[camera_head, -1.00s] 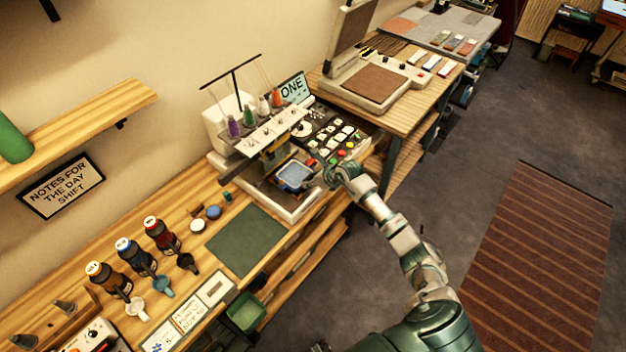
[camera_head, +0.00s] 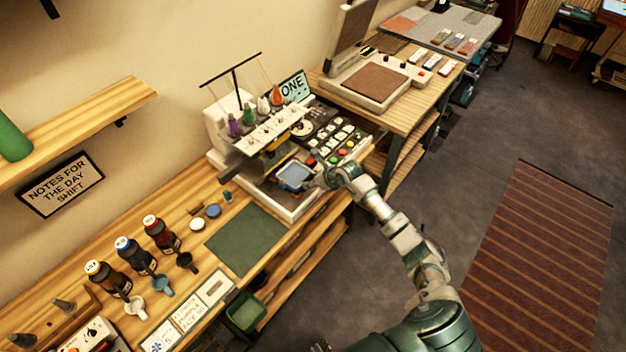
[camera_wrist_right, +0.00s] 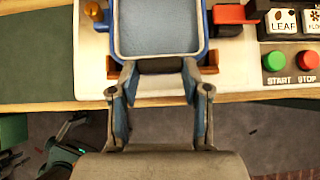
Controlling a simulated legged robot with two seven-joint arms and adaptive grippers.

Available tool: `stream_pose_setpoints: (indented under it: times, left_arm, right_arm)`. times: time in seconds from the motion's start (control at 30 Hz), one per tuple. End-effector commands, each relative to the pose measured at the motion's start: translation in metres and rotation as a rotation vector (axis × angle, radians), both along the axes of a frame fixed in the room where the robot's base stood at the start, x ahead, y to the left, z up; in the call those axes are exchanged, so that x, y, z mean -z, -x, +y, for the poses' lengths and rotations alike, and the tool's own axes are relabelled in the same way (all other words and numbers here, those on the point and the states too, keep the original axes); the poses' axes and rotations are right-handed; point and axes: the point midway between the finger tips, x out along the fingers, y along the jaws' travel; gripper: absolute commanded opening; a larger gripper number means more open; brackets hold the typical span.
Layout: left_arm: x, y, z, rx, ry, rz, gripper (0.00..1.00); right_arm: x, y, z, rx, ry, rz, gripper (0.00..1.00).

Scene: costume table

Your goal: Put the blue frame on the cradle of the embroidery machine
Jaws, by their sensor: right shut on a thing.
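The blue frame (camera_head: 294,175) is a blue-rimmed rectangle with pale blue cloth inside. It lies over the white base of the embroidery machine (camera_head: 283,203), below the needle head. My right gripper (camera_head: 322,181) is shut on its near edge. In the right wrist view the blue frame (camera_wrist_right: 158,28) fills the top middle, with my right gripper's fingers (camera_wrist_right: 160,68) at its near side. The cradle is mostly hidden under the frame and head, so I cannot tell whether the frame is seated.
A button panel (camera_head: 340,140) stands right of the frame, and a red part (camera_wrist_right: 230,14) is close to its right side. A green mat (camera_head: 245,240) lies on the bench at left. Bottles (camera_head: 160,234) and cups stand farther left.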

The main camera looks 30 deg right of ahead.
Motion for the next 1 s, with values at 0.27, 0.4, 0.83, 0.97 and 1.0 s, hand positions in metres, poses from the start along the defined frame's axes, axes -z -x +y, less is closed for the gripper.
stream_pose_setpoints:
  times: [0.27, 0.4, 0.83, 0.97, 1.0]
  left_arm:
    - [0.0015, 0.0002, -0.0004, -0.001, 0.001, 0.0, 0.4]
    - [0.0015, 0.0002, -0.0012, -0.001, 0.001, 0.0, 0.4]
    - [0.0049, 0.0006, -0.0016, -0.002, 0.002, 0.0, 0.4]
    - [0.006, 0.0008, -0.0016, -0.002, 0.002, 0.001, 0.4]
    - [0.0063, 0.0009, -0.0016, -0.002, 0.002, 0.001, 0.4]
  right_arm:
    - [0.0025, 0.0, -0.0005, 0.001, -0.001, -0.001, 0.17]
    - [0.0025, 0.0, -0.0005, 0.001, -0.001, -0.001, 0.17]
    - [0.0067, -0.0001, -0.0001, 0.0, 0.0, 0.0, 0.17]
    - [0.0083, -0.0001, -0.0001, 0.0, 0.0, 0.0, 0.17]
    - [0.0088, 0.0, -0.0002, 0.0, 0.0, 0.0, 0.17]
